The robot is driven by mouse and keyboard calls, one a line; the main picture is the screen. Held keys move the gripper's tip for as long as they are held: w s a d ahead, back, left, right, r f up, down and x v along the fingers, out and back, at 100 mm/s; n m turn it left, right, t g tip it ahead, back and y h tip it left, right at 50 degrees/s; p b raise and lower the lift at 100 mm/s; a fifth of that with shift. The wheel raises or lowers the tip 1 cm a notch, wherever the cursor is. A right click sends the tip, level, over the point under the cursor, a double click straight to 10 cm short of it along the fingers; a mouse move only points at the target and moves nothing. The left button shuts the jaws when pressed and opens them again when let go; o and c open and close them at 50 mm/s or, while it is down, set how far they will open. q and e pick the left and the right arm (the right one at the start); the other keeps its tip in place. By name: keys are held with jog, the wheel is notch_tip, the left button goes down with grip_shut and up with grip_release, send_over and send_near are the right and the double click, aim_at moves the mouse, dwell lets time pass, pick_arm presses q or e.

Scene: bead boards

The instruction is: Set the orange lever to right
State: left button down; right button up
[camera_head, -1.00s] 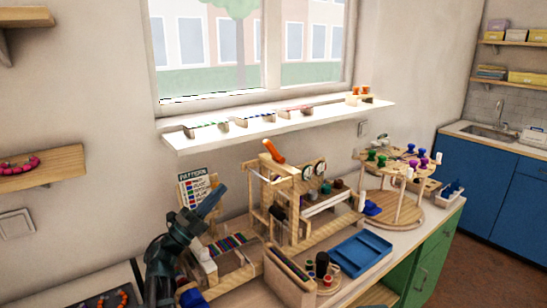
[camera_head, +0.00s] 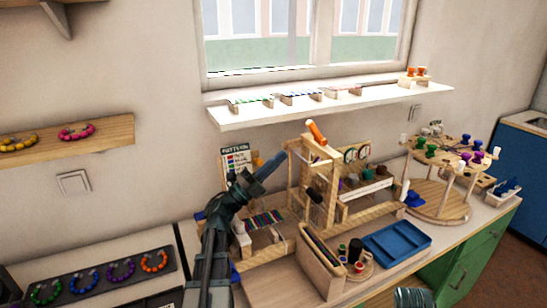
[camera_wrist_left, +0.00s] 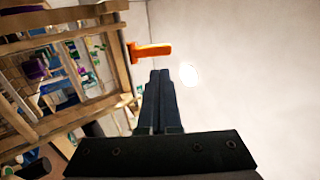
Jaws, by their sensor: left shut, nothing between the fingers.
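The orange lever (camera_head: 316,132) stands on top of the wooden frame (camera_head: 318,176) and leans to the left in the head view. It also shows in the left wrist view (camera_wrist_left: 152,50), just beyond the fingertips and a little to their left. My left gripper (camera_head: 283,156) is shut and empty. It is to the left of the lever and slightly lower in the head view, with a small gap visible between them. In the wrist view the closed fingers (camera_wrist_left: 160,76) point towards the lever's side, apart from it.
A pattern card (camera_head: 235,163) and a bead loom (camera_head: 265,219) are near my left arm. A blue tray (camera_head: 397,243) and a round peg stand (camera_head: 440,200) are further right. The window shelf (camera_head: 330,103) runs behind.

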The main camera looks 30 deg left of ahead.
aim_at(310, 130)
pick_arm(q)
jog(key=p+x, duration=0.3)
jog(key=x, duration=0.5)
jog(key=shift+r+p, duration=0.1)
jog(key=shift+p, duration=0.3)
jog(key=shift+w+d+r+p, duration=0.3)
jog(key=shift+w, duration=0.15)
